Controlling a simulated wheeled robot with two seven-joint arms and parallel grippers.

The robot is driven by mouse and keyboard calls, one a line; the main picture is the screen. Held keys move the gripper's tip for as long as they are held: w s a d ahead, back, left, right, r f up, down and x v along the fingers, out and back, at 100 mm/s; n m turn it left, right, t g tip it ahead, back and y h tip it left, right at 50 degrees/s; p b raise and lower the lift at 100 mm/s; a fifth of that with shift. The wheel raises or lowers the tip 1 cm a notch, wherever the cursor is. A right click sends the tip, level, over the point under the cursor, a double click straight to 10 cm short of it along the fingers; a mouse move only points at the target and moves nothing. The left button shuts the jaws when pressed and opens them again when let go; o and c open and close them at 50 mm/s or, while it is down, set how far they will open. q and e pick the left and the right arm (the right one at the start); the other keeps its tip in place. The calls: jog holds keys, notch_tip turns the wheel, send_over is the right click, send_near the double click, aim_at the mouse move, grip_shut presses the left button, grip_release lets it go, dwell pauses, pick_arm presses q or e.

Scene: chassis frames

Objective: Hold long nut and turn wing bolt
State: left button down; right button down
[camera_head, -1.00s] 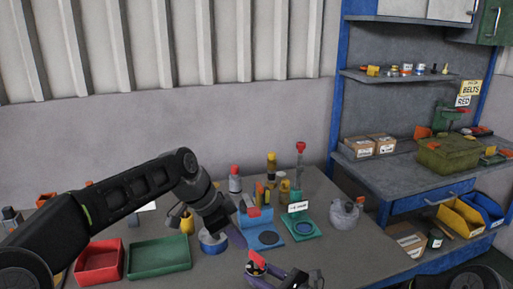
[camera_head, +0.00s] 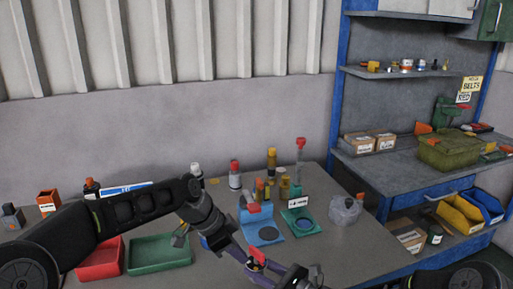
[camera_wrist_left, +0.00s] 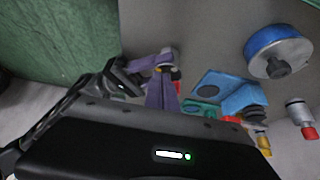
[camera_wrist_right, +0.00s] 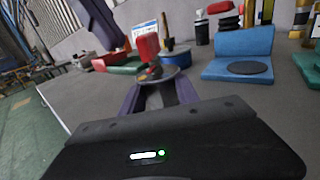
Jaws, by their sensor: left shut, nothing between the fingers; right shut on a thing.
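My right gripper (camera_wrist_right: 156,98) is shut on a small grey piece, seemingly the long nut (camera_wrist_right: 155,78), over the front of the table. A red wing (camera_wrist_right: 148,47), seemingly the wing bolt's, stands up from it. The red wing also shows in the head view (camera_head: 257,256). My left gripper (camera_head: 243,253) is shut and empty, its purple fingers close beside the red wing. Its finger (camera_wrist_right: 112,30) also shows in the right wrist view, left of the wing. I cannot tell whether they touch. The nut's lower part is hidden by the fingers.
A green tray (camera_head: 160,266) and a red tray (camera_head: 100,268) lie at the left. A blue stand (camera_head: 262,234), a teal stand (camera_head: 300,222) and several bottles stand behind my grippers. A blue round item (camera_wrist_left: 275,45) is partly hidden by my left arm in the head view.

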pick_arm(q)
jog(key=shift+f, duration=0.2)
jog(key=shift+w+d, duration=0.4)
jog(key=shift+d, duration=0.05)
dwell(1.0)
jog(key=shift+w+a, duration=0.2)
jog(key=shift+w, duration=0.15)
dwell(0.4)
jog(key=shift+w+a, duration=0.2)
jog(key=shift+w, duration=0.45)
jog(key=shift+w, duration=0.25)
dwell(0.4)
jog(key=shift+a, duration=0.4)
